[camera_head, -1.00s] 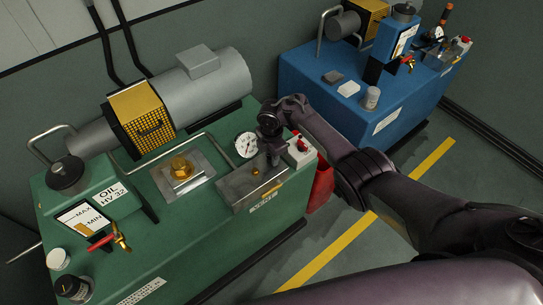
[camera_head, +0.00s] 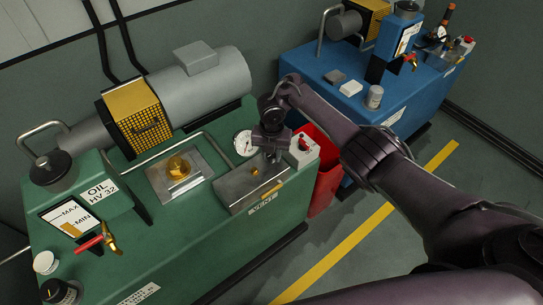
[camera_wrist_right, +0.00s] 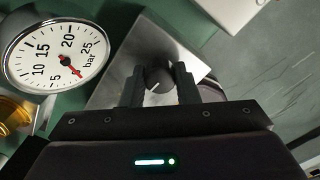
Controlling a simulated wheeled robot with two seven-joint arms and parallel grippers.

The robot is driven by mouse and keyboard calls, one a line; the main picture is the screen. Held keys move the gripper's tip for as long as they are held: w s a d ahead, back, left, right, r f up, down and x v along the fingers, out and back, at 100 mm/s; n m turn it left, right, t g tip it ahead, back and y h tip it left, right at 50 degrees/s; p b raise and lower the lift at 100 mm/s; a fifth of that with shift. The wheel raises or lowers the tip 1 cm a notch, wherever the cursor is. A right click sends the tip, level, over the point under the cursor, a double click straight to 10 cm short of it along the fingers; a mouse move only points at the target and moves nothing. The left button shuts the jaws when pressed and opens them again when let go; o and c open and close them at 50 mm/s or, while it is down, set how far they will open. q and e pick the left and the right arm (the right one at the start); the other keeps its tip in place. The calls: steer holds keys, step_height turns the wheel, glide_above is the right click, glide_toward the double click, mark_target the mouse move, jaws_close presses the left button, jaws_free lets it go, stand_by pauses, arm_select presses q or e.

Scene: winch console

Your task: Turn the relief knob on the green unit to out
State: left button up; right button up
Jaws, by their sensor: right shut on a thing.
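The green unit (camera_head: 150,250) stands at the left in the head view, with a metal block marked VENT (camera_head: 240,192) at its right end. My right gripper (camera_head: 272,154) reaches down over the back of this block. In the right wrist view, a small dark round knob with a light mark (camera_wrist_right: 158,77) sits between the two fingers of my right gripper (camera_wrist_right: 158,92), which is shut on it. The knob is hidden by the gripper in the head view, and its setting labels cannot be read. My left gripper is out of view.
A pressure gauge (camera_head: 244,143) stands beside the gripper; its red needle also shows in the wrist view (camera_wrist_right: 68,64). A white switch box (camera_head: 302,150) and a red container (camera_head: 325,165) are close on the right. A blue unit (camera_head: 350,100) stands behind.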

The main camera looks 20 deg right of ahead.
steer(key=shift+n, duration=0.4)
steer(key=o, duration=1)
steer(key=shift+r, duration=0.1)
steer(key=shift+r, duration=0.35)
step_height(320, 180, up, 6)
steer(key=p, duration=0.2)
steer(key=shift+p, duration=0.4)
steer(key=shift+r+p, duration=0.5)
steer(key=shift+p, duration=0.05)
